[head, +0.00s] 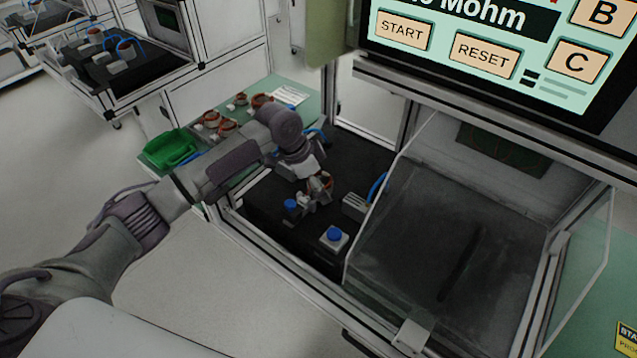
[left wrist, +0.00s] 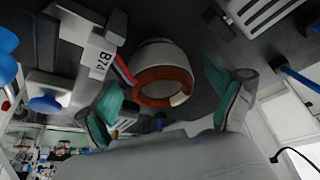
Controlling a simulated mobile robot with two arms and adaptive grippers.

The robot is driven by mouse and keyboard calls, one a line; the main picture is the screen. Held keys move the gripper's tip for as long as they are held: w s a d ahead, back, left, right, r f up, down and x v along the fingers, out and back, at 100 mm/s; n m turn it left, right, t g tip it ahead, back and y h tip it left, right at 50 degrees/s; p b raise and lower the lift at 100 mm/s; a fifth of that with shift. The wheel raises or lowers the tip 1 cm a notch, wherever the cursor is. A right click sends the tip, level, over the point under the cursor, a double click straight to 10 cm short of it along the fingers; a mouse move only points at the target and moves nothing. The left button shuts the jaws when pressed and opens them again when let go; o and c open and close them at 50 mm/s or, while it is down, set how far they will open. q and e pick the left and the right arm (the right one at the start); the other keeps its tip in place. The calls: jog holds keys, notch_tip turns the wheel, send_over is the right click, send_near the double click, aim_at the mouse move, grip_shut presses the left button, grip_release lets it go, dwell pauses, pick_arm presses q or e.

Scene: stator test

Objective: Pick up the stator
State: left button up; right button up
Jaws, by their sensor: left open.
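A stator (head: 321,183) with a copper-brown winding and a light grey ring sits in the black test station, partly hidden by my left gripper in the head view. In the left wrist view the stator (left wrist: 158,54) lies between and beyond the two teal fingertips of my left gripper (left wrist: 165,84). The fingers are spread on either side of it, with visible gaps. In the head view my left gripper (head: 311,179) is at the stator, with the arm coming in from the left. Whether the stator sits in a holder is unclear. My right gripper is not in view.
Blue-topped buttons (head: 334,234) stand in front of the stator. A clear hood (head: 440,240) is to the right, under a START/RESET screen (head: 480,55). More stators (head: 228,127) and a green bin (head: 171,149) are on the left table. A fixture marked B74 (left wrist: 98,60) is close by.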

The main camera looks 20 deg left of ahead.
pick_arm(q)
jog(key=shift+f, duration=0.1)
jog(key=shift+c, duration=0.5)
jog(key=shift+w, duration=0.1)
jog(key=c, duration=1.4)
notch_tip(320, 180, up, 10)
jog(key=b, duration=0.2)
jog(key=shift+c, duration=0.2)
jog(key=s+a+r+n+t+y, duration=0.1)
jog(key=s+n+y, duration=0.3)
jog(key=s+n, duration=0.7)
jog(key=s+a+t, duration=0.1)
jog(key=s, duration=0.1)
jog(key=shift+s, duration=0.4)
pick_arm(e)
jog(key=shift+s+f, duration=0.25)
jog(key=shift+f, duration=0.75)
